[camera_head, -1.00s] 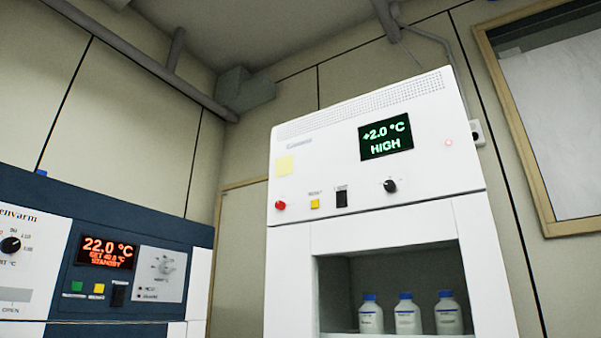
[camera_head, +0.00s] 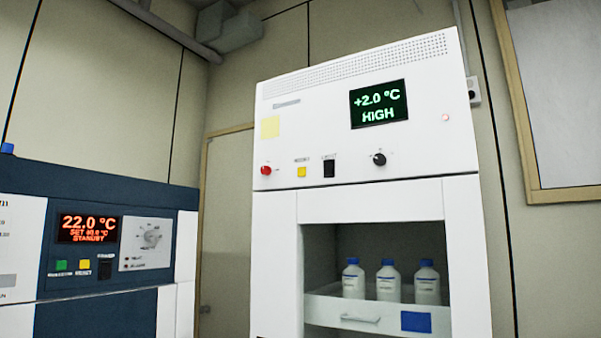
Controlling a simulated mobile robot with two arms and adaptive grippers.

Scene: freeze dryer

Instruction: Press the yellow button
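A yellow button (camera_head: 301,171) sits on the white front panel of the tall cabinet (camera_head: 277,219), between a red round button (camera_head: 266,170) and a black rocker switch (camera_head: 328,168). A second yellow button (camera_head: 84,264) is on the blue unit (camera_head: 30,180) at the left, right of a green button (camera_head: 61,265). Neither of my grippers shows in this view.
The cabinet's display (camera_head: 379,104) reads +2.0 °C HIGH, with a black knob (camera_head: 379,159) below. Several white bottles with blue caps (camera_head: 388,281) stand in the open bay behind a drawer front (camera_head: 352,312). The left display (camera_head: 88,228) reads 22.0 °C STANDBY.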

